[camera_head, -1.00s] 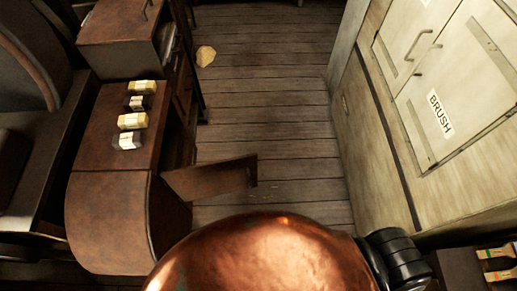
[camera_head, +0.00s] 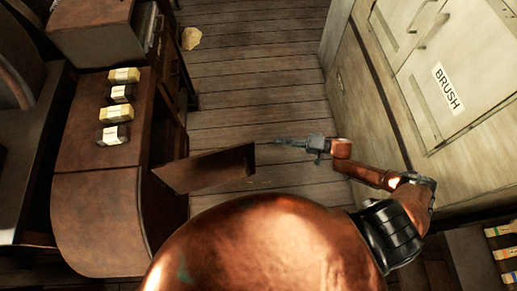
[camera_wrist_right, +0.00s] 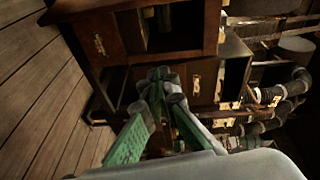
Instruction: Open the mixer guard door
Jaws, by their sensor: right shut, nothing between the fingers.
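No mixer or guard door can be clearly identified in either view. My right gripper (camera_head: 280,142) reaches in from the right in the head view, above the plank floor, just right of a brown panel (camera_head: 207,169) that juts from the desk. The gripper appears apart from the panel. In the wrist view its green fingers (camera_wrist_right: 165,78) are together at the tips, with nothing held, in front of a dark wooden cabinet (camera_wrist_right: 150,35). My left gripper is out of view.
A brown desk (camera_head: 85,180) at the left carries several small labelled blocks (camera_head: 115,115). A pale cabinet marked BRUSH (camera_head: 420,110) stands at the right. Open plank floor (camera_head: 255,75) lies between. Pipes (camera_wrist_right: 285,100) show at the right in the wrist view.

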